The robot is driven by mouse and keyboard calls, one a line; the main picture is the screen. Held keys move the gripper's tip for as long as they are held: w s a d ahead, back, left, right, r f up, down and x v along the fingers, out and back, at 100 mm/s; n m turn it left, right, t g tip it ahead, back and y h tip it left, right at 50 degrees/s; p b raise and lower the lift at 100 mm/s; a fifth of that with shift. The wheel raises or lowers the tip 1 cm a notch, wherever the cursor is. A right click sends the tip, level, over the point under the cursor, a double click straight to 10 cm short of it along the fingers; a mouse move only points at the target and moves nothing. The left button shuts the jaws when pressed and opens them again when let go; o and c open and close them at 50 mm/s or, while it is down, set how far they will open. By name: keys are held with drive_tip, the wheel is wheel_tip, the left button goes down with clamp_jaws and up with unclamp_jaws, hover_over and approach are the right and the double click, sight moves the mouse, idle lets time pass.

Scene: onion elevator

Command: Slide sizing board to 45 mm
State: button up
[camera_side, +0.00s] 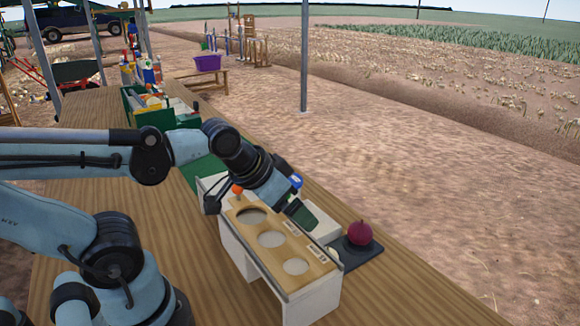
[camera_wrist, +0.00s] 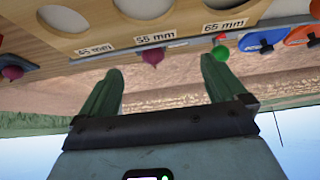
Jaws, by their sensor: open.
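The sizing board (camera_side: 255,231) is a light wooden plate with a row of three round holes, lying on top of a white box-like stand on the bench. In the wrist view, the board (camera_wrist: 185,14) shows labels by its holes. The middle one reads 55 mm and the right one 65 mm; the left one is too blurred to read surely. An orange knob (camera_side: 237,189) stands at the board's far end. My gripper (camera_side: 303,215) points down at the board's right long edge. Its green fingers (camera_wrist: 160,80) are spread with nothing between them. Whether they touch the board cannot be told.
A red onion (camera_side: 360,233) sits on a dark pad (camera_side: 357,253) right of the stand. The wooden bench (camera_side: 390,295) is clear at the front right. Green bins with goods (camera_side: 150,105) stand farther back. A small green ball (camera_wrist: 220,52) shows in the wrist view.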

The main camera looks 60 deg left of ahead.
sight(273, 217)
drive_tip(key=shift+a, duration=0.15)
drive_tip(key=shift+c, duration=1.1)
drive_tip(key=a+n, duration=0.1)
drive_tip(key=n, duration=0.1)
drive_tip(key=a+r+n+g, duration=0.1)
drive_tip(key=a+n, duration=0.1)
drive_tip(key=n, duration=0.1)
drive_tip(key=a+n, duration=0.1)
drive_tip(key=n, duration=0.1)
drive_tip(key=shift+s+a+r+g, duration=0.15)
drive_tip(key=shift+s+a+g, duration=0.1)
drive_tip(key=shift+s+g, duration=0.05)
drive_tip(key=c, duration=0.5)
drive_tip(key=s+a+r+n+g+h, duration=0.15)
drive_tip(key=s+a+r+n, duration=0.35)
drive_tip(key=n, duration=0.9)
drive_tip(key=s+a+r+n+h, duration=0.25)
drive_tip(key=a+n, duration=0.55)
drive_tip(key=n, duration=0.5)
drive_tip(key=shift+y, duration=0.5)
drive_tip(key=x, duration=1.1)
drive_tip(key=shift+d+f, duration=0.2)
drive_tip(key=shift+f, duration=0.05)
